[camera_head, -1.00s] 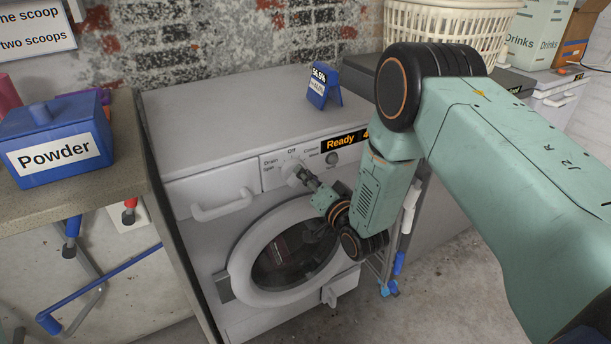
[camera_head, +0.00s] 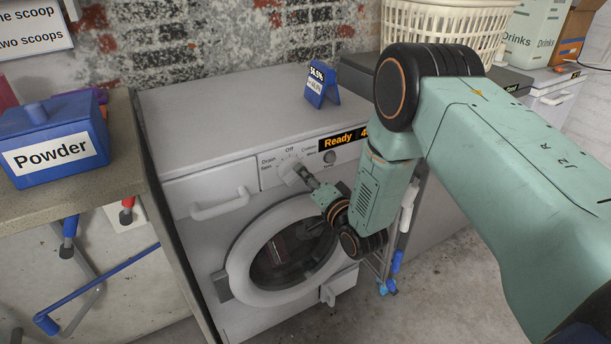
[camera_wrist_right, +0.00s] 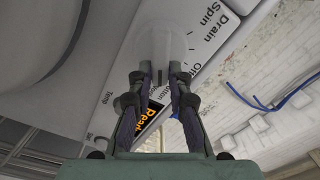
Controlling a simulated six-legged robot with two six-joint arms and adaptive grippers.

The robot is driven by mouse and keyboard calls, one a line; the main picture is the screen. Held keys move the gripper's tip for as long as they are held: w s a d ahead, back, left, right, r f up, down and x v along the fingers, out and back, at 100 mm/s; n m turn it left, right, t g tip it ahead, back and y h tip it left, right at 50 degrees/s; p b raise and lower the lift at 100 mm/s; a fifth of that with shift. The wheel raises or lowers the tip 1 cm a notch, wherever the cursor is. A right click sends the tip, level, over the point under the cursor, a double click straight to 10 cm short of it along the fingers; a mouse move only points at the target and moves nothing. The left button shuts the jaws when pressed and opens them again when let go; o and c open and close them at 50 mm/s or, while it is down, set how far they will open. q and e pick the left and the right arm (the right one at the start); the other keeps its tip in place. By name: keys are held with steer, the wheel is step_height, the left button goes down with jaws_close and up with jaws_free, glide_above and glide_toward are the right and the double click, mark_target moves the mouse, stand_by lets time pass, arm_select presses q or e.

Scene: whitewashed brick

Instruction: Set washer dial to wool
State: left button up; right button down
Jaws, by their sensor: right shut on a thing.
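The washer (camera_head: 185,112) is a white front-loader with a round glass door. Its white program dial (camera_head: 289,172) is on the front panel, with labels Drain, Spin, Off and Cotton around it; the label for wool is too small to read here. My right gripper (camera_head: 300,172) reaches in from the right and is shut on the dial, hiding part of it. In the right wrist view the two dark fingertips (camera_wrist_right: 160,70) sit at the pale dial (camera_wrist_right: 164,42). The dial's pointer cannot be made out. My left gripper is in neither view.
The display (camera_head: 340,138) reads Ready, with a small Temp knob (camera_head: 330,157) below it. A blue sign (camera_head: 322,84) stands on the washer. A blue Powder box (camera_head: 55,145) is on the left counter. A white basket (camera_head: 445,30) is behind my right arm.

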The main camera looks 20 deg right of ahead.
steer(key=c, duration=1.3)
jaws_free()
steer(key=shift+o, duration=0.2)
steer(key=s+d, duration=0.1)
steer(key=s, duration=1.1)
steer(key=shift+d, duration=0.35)
steer(key=s+a+f+n+g+h, duration=0.2)
steer(key=s+f+n+g, duration=0.65)
steer(key=s+f, duration=0.6)
steer(key=s+f+g, duration=0.2)
steer(key=s+g, duration=0.2)
steer(key=s, duration=0.5)
steer(key=s+a+f+n+g, duration=0.1)
steer(key=s+f+g, duration=0.1)
steer(key=s+g, duration=0.3)
steer(key=s, duration=0.4)
steer(key=shift+s+f+h, duration=0.25)
steer(key=shift+s+h, duration=0.05)
steer(key=shift+s, duration=0.1)
